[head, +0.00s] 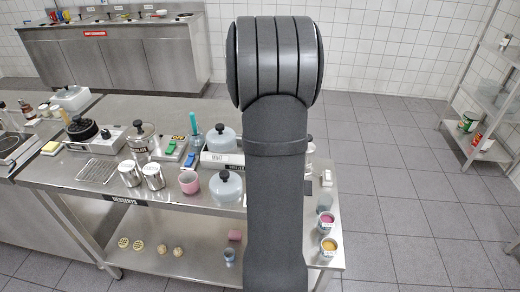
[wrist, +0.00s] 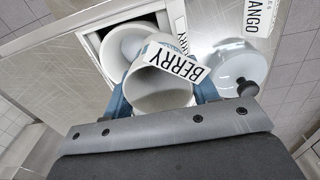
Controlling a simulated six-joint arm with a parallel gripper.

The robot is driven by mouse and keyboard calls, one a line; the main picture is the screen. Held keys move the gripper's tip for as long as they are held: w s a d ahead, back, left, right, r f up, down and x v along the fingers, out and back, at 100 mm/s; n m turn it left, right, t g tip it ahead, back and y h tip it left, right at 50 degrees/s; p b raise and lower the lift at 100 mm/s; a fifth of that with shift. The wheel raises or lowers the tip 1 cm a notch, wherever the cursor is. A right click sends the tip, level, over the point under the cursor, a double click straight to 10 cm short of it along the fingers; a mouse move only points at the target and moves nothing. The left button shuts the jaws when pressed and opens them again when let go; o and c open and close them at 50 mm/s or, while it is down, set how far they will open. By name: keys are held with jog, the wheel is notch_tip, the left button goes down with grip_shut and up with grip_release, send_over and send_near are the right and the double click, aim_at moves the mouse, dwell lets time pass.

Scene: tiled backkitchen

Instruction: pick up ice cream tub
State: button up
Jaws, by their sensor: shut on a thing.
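A white tub labelled BERRY (wrist: 165,85) sits between the two blue fingers of my gripper (wrist: 162,95) in the wrist view. The gripper is shut on it. The tub's round grey end faces the camera, and I cannot tell whether it touches the surface behind. In the head view my own arm hides the gripper and this tub.
Behind the tub is a square white holder (wrist: 92,42) with a round white piece in it. A domed lid with a dark knob (wrist: 238,68) is close on the right.

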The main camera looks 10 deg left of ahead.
jog(key=shift+s+f, duration=0.15)
jog(key=shift+f, duration=0.2)
jog(key=shift+c, duration=0.5)
jog(key=c, duration=0.4)
jog(key=shift+o, duration=0.2)
jog(key=shift+r, duration=0.1)
